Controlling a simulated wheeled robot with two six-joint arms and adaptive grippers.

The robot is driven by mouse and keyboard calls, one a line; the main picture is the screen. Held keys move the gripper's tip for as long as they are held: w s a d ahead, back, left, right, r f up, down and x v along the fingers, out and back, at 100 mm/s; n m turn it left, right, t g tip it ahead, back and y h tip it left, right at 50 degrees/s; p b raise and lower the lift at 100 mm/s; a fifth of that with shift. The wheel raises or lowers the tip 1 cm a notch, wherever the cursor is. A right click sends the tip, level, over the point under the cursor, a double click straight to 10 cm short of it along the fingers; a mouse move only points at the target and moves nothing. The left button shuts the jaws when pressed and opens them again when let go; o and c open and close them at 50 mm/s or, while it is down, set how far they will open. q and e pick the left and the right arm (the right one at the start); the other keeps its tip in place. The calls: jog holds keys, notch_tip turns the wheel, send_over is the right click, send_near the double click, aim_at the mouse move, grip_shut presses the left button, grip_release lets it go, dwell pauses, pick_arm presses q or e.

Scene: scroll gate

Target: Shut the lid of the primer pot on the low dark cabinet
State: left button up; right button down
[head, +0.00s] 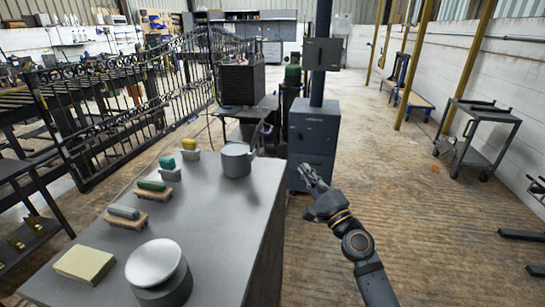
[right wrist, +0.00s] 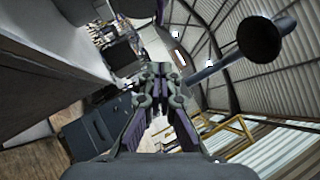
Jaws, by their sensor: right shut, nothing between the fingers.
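The low dark cabinet (head: 215,220) has a flat grey top at the lower left of the head view. A grey pot (head: 237,162) stands at its far right corner, with a small part sticking out on its right side. A second, darker round pot (head: 165,293) stands at the near edge with a pale disc (head: 154,262) over it. I cannot tell which is the primer pot or how its lid stands. My right gripper (head: 308,173) is shut and empty, right of the cabinet and clear of both pots. It also shows in the right wrist view (right wrist: 159,70). My left gripper is out of view.
Several coloured blocks, one of them green (head: 151,185), stand along the cabinet's left side beside a pale yellow block (head: 84,264). A dark blue-grey cabinet (head: 313,137) with a post stands beyond my right gripper. Wooden floor (head: 440,230) lies open to the right.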

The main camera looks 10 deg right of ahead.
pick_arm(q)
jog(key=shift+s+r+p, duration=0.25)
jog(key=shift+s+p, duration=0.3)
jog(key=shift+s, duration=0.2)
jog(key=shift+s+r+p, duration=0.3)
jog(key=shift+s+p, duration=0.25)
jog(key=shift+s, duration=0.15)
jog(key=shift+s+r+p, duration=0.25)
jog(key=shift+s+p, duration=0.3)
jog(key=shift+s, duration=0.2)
pick_arm(e)
jog(key=s+a+r+x, duration=0.1)
jog(key=a+x, duration=0.1)
jog(key=x, duration=1.1)
jog(key=shift+a, duration=0.15)
jog(key=shift+s, duration=0.15)
